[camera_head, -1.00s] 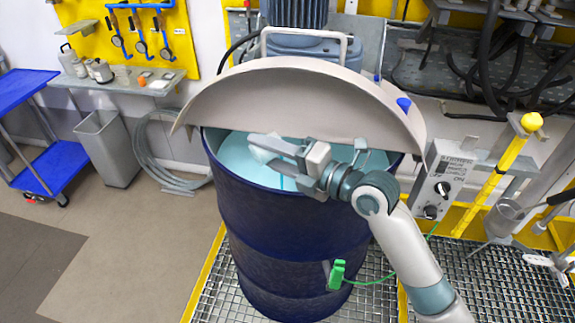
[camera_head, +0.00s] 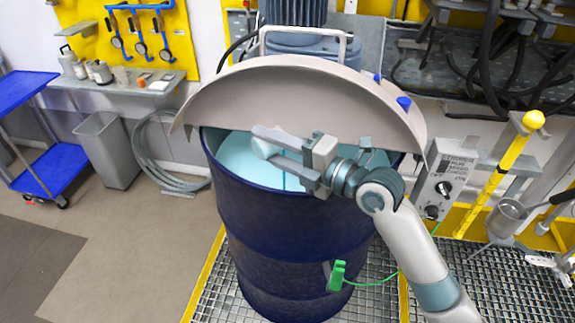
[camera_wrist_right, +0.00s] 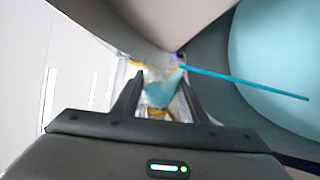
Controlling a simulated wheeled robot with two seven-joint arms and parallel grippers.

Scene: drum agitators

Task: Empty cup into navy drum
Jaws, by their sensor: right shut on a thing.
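The navy drum (camera_head: 290,235) stands upright with its top partly open, and pale teal liquid (camera_head: 235,155) shows inside. My right gripper (camera_head: 268,146) is over the opening, shut on a small pale cup (camera_head: 264,149). In the right wrist view the translucent cup (camera_wrist_right: 160,92) sits between the two dark fingers, with teal in it. The cup looks tipped over. A thin teal stream (camera_head: 284,182) runs down below the gripper and also shows in the right wrist view (camera_wrist_right: 245,82). The cup's mouth is not clear. My left gripper is not in view.
A beige curved cover (camera_head: 290,95) rises behind the opening, close to my right gripper. A green clamp (camera_head: 337,276) with a cable is on the drum's lower side. A control box (camera_head: 447,185) and yellow-topped lever (camera_head: 510,155) stand right.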

